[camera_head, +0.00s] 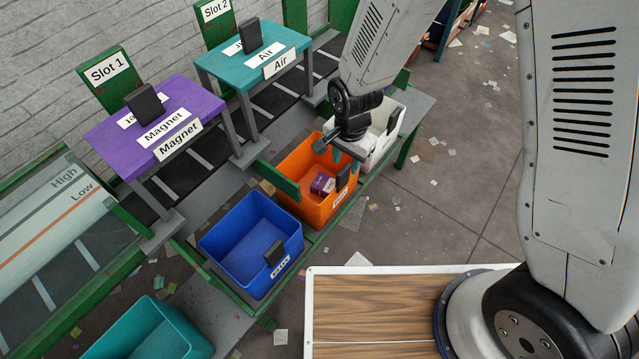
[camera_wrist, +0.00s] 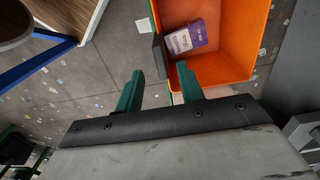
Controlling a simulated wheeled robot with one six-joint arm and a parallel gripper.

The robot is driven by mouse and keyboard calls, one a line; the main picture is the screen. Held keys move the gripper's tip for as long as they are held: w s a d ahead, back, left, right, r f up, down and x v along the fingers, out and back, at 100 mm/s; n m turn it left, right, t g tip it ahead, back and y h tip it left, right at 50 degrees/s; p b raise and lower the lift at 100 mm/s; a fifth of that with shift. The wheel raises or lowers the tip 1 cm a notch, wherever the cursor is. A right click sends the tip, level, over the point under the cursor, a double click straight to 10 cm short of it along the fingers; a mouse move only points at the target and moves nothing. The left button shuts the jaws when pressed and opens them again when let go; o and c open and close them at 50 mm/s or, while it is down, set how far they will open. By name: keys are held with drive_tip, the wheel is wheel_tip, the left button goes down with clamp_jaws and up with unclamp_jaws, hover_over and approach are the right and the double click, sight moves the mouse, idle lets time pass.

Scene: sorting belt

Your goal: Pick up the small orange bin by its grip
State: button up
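The small orange bin (camera_head: 296,157) stands on the green-framed rack between a blue bin and a white bin. Its dark block-shaped grip (camera_head: 343,176) is on the side facing me, and also shows in the wrist view (camera_wrist: 160,56). A purple-and-white box (camera_head: 322,184) lies inside the bin. My gripper (camera_head: 338,150) is over the bin's right side, close to the grip. In the wrist view my gripper (camera_wrist: 160,70) has its two green fingers apart, with the grip in line with the gap between them. Whether a finger touches the grip cannot be told.
The blue bin (camera_head: 225,241) with a similar grip is at left of the orange one, the white bin (camera_head: 393,112) behind right. A teal bin (camera_head: 181,325) is at bottom left. Purple (camera_head: 198,98) and teal (camera_head: 298,41) slot tables stand behind. Litter dots the grey floor.

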sight(342, 181)
drive_tip(key=f, duration=0.8)
drive_tip(key=shift+s+a+f, duration=0.15)
drive_tip(key=shift+a+f, duration=0.15)
drive_tip(key=shift+f, duration=0.05)
drive_tip(key=shift+c, duration=0.4)
clamp_jaws()
